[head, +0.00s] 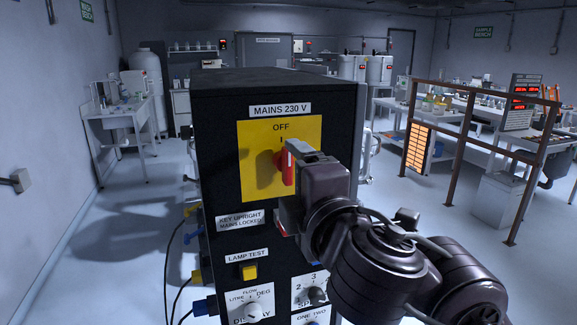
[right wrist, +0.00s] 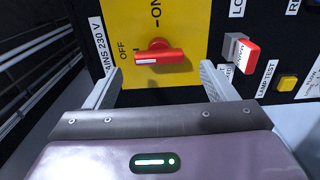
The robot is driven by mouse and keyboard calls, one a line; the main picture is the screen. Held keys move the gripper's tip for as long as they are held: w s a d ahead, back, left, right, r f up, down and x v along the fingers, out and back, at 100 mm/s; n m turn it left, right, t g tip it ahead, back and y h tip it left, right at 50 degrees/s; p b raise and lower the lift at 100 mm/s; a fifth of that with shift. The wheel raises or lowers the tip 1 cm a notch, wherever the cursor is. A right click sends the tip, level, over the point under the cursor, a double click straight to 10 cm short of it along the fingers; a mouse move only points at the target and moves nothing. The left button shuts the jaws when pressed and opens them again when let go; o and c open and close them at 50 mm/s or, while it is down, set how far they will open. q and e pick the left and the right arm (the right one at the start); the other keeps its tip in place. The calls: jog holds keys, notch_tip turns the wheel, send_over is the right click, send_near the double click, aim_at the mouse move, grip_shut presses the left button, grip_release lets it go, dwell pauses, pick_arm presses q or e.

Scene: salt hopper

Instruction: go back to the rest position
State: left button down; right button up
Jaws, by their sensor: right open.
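A black cabinet (head: 222,140) labelled MAINS 230 V stands in the middle of the head view. Its yellow plate (head: 254,185) carries a red rotary knob (head: 280,166), also in the right wrist view (right wrist: 160,57), where the knob's white line points toward OFF. My right gripper (head: 296,165) is in front of the plate. In the right wrist view its two fingers (right wrist: 160,85) are spread, one each side of the knob, with gaps between. In the head view it hides part of the knob and plate. My left gripper does not show.
A grey-and-red key piece (right wrist: 241,52) sits on the panel beside the right gripper. Below are a yellow lamp-test button (head: 249,271) and a display knob (head: 253,310). A brown rail frame (head: 459,160) stands at right. Open floor (head: 130,245) lies left of the cabinet.

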jog(key=shift+v, duration=1.2)
